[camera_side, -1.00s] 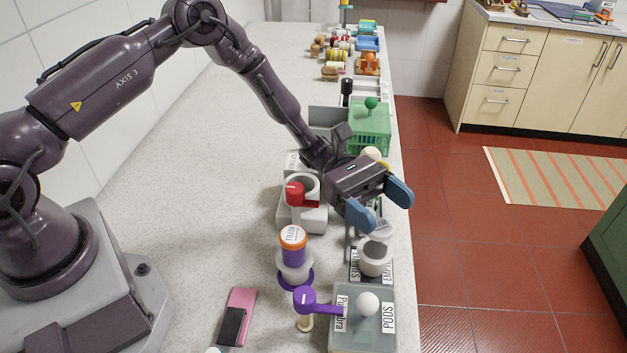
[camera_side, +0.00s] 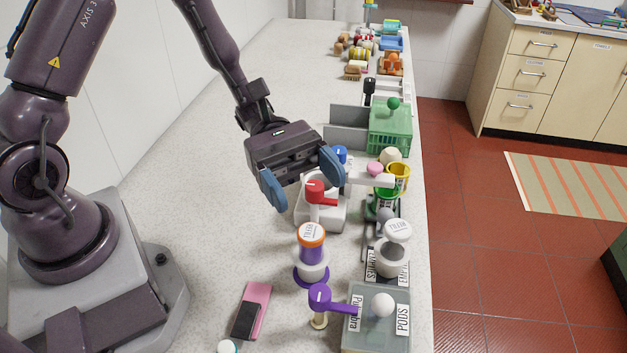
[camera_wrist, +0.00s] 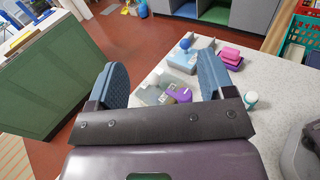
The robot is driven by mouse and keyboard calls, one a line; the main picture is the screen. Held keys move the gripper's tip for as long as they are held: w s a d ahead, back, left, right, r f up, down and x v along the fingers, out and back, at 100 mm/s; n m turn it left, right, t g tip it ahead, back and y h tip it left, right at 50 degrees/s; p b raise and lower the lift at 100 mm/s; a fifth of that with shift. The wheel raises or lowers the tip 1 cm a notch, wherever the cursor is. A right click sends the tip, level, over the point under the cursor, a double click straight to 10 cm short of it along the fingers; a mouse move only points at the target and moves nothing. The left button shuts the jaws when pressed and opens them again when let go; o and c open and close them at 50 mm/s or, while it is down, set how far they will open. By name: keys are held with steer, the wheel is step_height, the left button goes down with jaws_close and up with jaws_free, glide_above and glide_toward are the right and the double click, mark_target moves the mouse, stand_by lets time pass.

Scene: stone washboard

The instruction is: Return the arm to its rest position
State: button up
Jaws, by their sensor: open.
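An orange-and-purple jar (camera_side: 312,250), a purple lever (camera_side: 322,298), a PODS box (camera_side: 375,335) and a white-lidded pot (camera_side: 395,255) stand near the front right. A pink-and-black item (camera_side: 252,310) lies in front. The left worktop is clear.

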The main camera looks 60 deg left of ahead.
steer(key=s+a+m+g+y, duration=0.2)
steer(key=s+a+m+y, duration=0.55)
steer(key=m+y, duration=0.35)
steer(key=s+a+r+m+t+y, duration=0.1)
steer(key=a+r+m+t+y, duration=0.1)
steer(key=r, duration=0.4)
steer(key=s+a+r+m+t+y, duration=0.1)
steer(key=a+r+m+t+y, duration=0.2)
steer(key=r+t, duration=0.4)
steer(key=shift+s+a+r+y, duration=0.25)
steer(key=shift+a+y, duration=0.2)
steer(key=shift+y, duration=0.15)
